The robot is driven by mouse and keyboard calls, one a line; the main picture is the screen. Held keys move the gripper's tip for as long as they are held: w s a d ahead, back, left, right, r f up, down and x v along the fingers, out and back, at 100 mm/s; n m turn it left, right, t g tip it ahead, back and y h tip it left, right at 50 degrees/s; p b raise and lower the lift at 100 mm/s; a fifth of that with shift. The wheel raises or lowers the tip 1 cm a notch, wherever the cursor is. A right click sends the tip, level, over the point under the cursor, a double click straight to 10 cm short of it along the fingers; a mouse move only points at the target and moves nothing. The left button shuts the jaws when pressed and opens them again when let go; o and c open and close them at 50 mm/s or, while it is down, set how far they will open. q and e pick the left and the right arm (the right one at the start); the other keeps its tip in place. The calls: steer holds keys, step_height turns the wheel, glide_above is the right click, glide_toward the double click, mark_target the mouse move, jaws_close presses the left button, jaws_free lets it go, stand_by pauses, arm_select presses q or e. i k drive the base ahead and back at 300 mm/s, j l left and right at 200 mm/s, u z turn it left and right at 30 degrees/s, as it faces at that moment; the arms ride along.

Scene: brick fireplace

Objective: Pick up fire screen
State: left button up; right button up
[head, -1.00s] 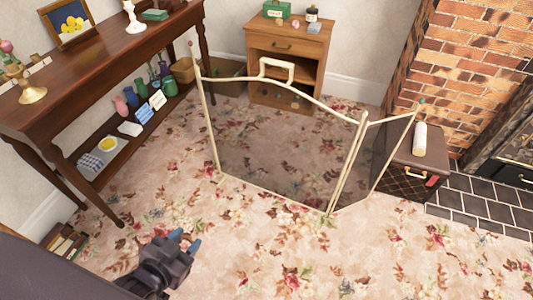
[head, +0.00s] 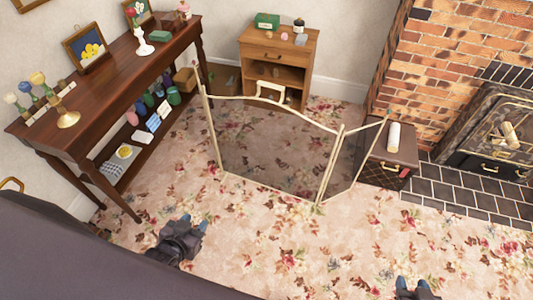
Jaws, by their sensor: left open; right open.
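The fire screen (head: 277,151) stands upright on the flowered carpet in the middle of the head view. It has a cream-gold frame, dark see-through mesh, a handle (head: 270,89) at the top of its middle panel and a folded side panel (head: 346,160) at the right. My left gripper (head: 195,222) is open and empty over the carpet, in front of the screen's left end and apart from it. My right gripper (head: 416,284) is at the bottom edge, right of the screen and well apart from it. It is open and its arm is mostly out of view.
A dark wooden console table (head: 115,75) stands at the left with items on top and on its lower shelf. A small wooden cabinet (head: 272,47) is behind the screen. A brown patterned box (head: 388,165) and the brick fireplace (head: 450,60) are at the right. Carpet in front is clear.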

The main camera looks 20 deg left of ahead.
mark_target(266, 142)
steer(key=i+l+u, duration=0.2)
steer(key=i, duration=0.25)
steer(key=i+l+u, duration=0.15)
steer(key=i, duration=0.25)
steer(key=l, duration=0.1)
